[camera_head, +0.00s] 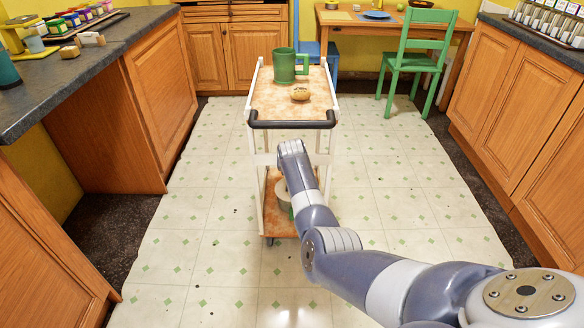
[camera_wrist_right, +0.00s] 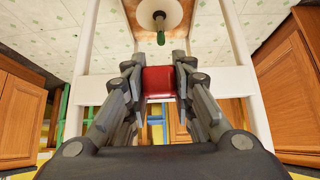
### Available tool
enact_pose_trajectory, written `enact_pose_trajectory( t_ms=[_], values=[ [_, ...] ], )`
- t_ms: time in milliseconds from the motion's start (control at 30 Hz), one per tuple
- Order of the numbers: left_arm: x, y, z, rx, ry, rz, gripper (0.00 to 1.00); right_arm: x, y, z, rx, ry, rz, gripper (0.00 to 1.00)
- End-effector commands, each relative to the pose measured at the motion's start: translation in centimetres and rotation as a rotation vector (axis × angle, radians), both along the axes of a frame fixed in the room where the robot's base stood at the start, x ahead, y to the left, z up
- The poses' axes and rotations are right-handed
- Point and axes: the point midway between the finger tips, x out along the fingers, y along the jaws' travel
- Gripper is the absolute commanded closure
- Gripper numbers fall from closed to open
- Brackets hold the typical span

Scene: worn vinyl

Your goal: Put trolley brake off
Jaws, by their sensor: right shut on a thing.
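The trolley (camera_head: 272,106) stands ahead of me, with a wood-topped upper shelf, white frame, black push handle (camera_head: 292,124) and a lower shelf. In the right wrist view, the trolley's white posts (camera_wrist_right: 87,60) rise on both sides. A red block-like part (camera_wrist_right: 159,80), which I take to be the brake control, sits between the fingers of my right gripper (camera_wrist_right: 159,84). The fingers are shut on it from both sides. In the head view my right arm reaches to just below the push handle; its fingers and the red part are hidden there. My left gripper is not in view.
A green mug (camera_head: 284,67) and a brownish-yellow oval item (camera_head: 300,94) stand on the trolley top. A pale round item (camera_head: 283,192) is on the lower shelf, partly hidden. Cabinets line both sides. A green chair (camera_head: 416,62) stands back right. Floor around the trolley is clear.

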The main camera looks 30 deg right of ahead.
Motion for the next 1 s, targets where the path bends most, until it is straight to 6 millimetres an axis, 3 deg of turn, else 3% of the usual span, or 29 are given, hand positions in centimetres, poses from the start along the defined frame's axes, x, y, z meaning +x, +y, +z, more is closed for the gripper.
enact_pose_trajectory(
  t_ms=[500,533,600,1000],
  values=[
    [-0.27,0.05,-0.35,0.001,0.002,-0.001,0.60,-0.09,0.03,-0.09,0.005,0.010,-0.001,1.00],
    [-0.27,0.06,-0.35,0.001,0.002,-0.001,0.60,-0.09,0.03,-0.09,0.005,0.010,-0.001,0.72],
    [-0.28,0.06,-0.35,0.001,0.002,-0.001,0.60,-0.08,0.03,-0.08,0.005,0.009,-0.001,0.57],
    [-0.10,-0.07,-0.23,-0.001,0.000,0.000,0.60,-0.08,0.06,0.10,0.004,0.006,0.000,0.57]
  ],
)
